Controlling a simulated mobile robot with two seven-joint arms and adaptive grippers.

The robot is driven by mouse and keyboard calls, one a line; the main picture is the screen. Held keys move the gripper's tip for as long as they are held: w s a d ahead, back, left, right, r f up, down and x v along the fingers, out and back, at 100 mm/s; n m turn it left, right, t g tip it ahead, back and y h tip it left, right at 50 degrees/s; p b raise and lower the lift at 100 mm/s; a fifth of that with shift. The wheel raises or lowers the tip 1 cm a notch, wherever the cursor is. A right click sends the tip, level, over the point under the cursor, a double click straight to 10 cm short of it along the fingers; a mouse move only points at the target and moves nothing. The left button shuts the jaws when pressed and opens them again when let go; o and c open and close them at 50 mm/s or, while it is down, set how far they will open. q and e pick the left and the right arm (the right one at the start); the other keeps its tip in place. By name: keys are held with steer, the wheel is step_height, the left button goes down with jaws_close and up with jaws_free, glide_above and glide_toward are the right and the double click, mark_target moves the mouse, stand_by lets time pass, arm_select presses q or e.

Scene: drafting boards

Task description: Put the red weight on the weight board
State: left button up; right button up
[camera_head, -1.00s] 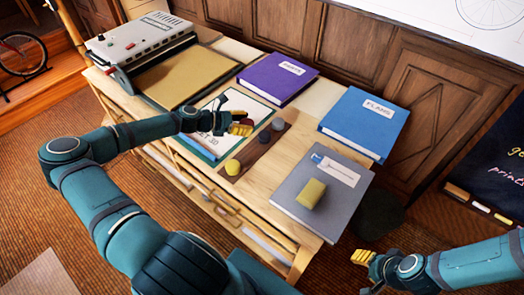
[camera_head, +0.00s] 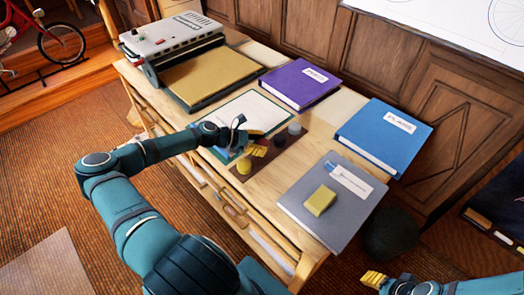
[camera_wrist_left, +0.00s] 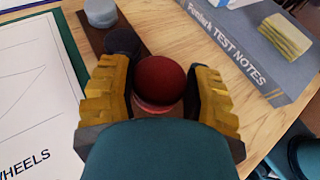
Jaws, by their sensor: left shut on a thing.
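The red weight (camera_wrist_left: 162,82) is round and dark red. It sits between the yellow fingertips of my left gripper (camera_wrist_left: 160,100), which is shut on it. In the head view the left gripper (camera_head: 257,143) is over the brown weight board (camera_head: 262,160), between a yellow weight (camera_head: 244,166) and a dark weight (camera_head: 279,139). A grey weight (camera_head: 294,128) is at the board's far end. The fingers hide the red weight's underside, so I cannot tell whether it touches the board. My right gripper (camera_head: 376,280) is at the bottom right, away from the table; its jaw opening is unclear.
A drawing sheet (camera_head: 255,110) lies left of the board. A purple binder (camera_head: 300,80), a blue binder (camera_head: 385,135) and a grey binder (camera_head: 345,215) with a yellow sponge-like block (camera_head: 320,200) surround it. A grey machine (camera_head: 170,35) stands at the back left.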

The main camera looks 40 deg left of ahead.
arm_select(q)
steer(key=shift+f+b, duration=0.35)
steer(key=shift+f, duration=1.35)
steer(key=shift+f, duration=0.15)
steer(key=o, duration=1)
steer(key=shift+c, duration=0.2)
steer(key=shift+s+a+r, duration=0.1)
steer(key=shift+s+r, duration=0.05)
steer(key=shift+r, duration=0.05)
steer(key=p+v, duration=0.1)
steer(key=v, duration=1)
steer(key=shift+s+a+r, duration=0.15)
steer(key=shift+s, duration=0.05)
